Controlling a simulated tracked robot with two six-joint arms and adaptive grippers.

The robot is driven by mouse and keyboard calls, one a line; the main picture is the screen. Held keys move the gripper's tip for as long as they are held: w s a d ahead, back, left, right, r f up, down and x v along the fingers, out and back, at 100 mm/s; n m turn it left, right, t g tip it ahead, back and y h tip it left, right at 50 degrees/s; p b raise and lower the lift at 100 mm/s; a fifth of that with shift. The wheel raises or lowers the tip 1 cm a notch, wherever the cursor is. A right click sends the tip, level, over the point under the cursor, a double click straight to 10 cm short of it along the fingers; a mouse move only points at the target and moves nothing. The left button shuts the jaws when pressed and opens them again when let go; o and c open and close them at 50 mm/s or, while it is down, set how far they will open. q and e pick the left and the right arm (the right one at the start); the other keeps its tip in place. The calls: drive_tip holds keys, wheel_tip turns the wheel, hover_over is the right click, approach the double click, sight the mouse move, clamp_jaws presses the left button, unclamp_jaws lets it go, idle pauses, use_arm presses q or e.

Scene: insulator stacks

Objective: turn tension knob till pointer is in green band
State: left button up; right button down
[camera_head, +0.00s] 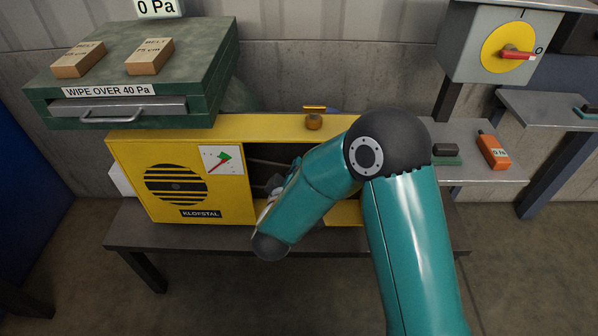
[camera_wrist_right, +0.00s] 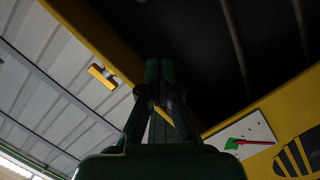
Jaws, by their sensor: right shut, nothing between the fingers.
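A yellow housing (camera_head: 240,205) marked KLOFSTAL stands on a dark bench, its right front open. On its face is a white gauge (camera_head: 211,153) with a green band and a red pointer. The pointer reaches the green patch, but it is too small to tell exactly where it rests. The gauge also shows in the right wrist view (camera_wrist_right: 256,129). A brass knob (camera_head: 314,122) with a crossbar sits on the top edge; it may be the tension knob. My right gripper (camera_head: 271,187) is at the opening, partly hidden by my arm. In the wrist view it is shut and empty (camera_wrist_right: 160,72).
A green cabinet (camera_head: 190,75) carries two belt boxes (camera_head: 78,60) (camera_head: 150,56) at the upper left. A grey switch box (camera_head: 455,45) with a red handle stands at upper right. A grey shelf (camera_head: 480,172) holds an orange device (camera_head: 493,151). My right arm covers the bench's right part.

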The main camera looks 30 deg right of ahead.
drive_tip(key=w+d+f, duration=0.4)
drive_tip(key=d, duration=0.4)
drive_tip(key=shift+w+d, duration=0.15)
drive_tip(key=shift+w, duration=0.2)
drive_tip(key=shift+s+d+f+n+h+b, duration=0.25)
drive_tip(key=shift+f+n+b, duration=0.15)
drive_tip(key=shift+n, duration=0.1)
drive_tip(key=shift+s+d+f+n+h+b, duration=0.1)
drive_tip(key=shift+d+f+n+h+b, duration=0.1)
drive_tip(key=shift+f+n+b, duration=0.25)
